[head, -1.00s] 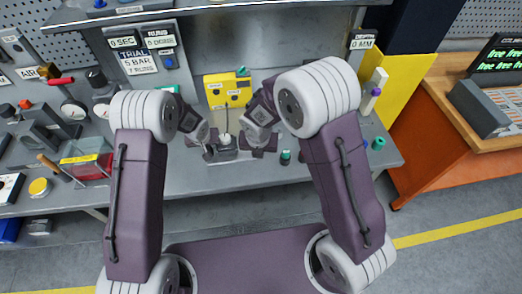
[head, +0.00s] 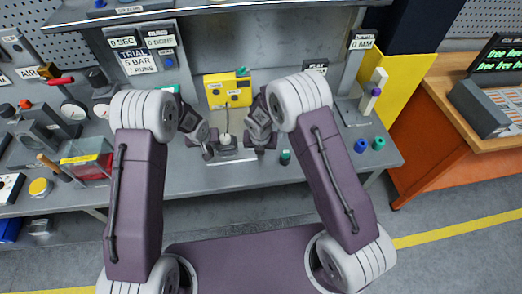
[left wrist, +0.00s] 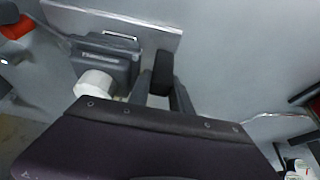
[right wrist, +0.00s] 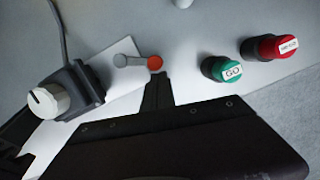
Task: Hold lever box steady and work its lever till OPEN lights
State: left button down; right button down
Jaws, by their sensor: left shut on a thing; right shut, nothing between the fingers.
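The lever box (head: 226,143) stands on the bench between my two grippers. In the left wrist view it is a dark box (left wrist: 108,55) with a white knob (left wrist: 95,84) on a pale plate. My left gripper (head: 207,152) is shut on a dark upright block (left wrist: 160,70) at the plate's end. In the right wrist view the box (right wrist: 82,86) is at the left, and a short grey bar with an orange-red round end (right wrist: 155,63), apparently the lever, is beyond my right fingertips. My right gripper (right wrist: 158,80) is shut and empty, close to that end; contact is unclear.
A green GO button (right wrist: 228,70) and a red button (right wrist: 270,47) stand to the right in the right wrist view. A yellow box (head: 228,90) stands behind the lever box.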

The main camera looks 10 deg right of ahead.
jog(key=shift+w+d, duration=0.8)
jog(key=s, duration=0.4)
jog(key=v, duration=1)
jog(key=shift+d, duration=0.3)
jog(key=shift+s, duration=0.1)
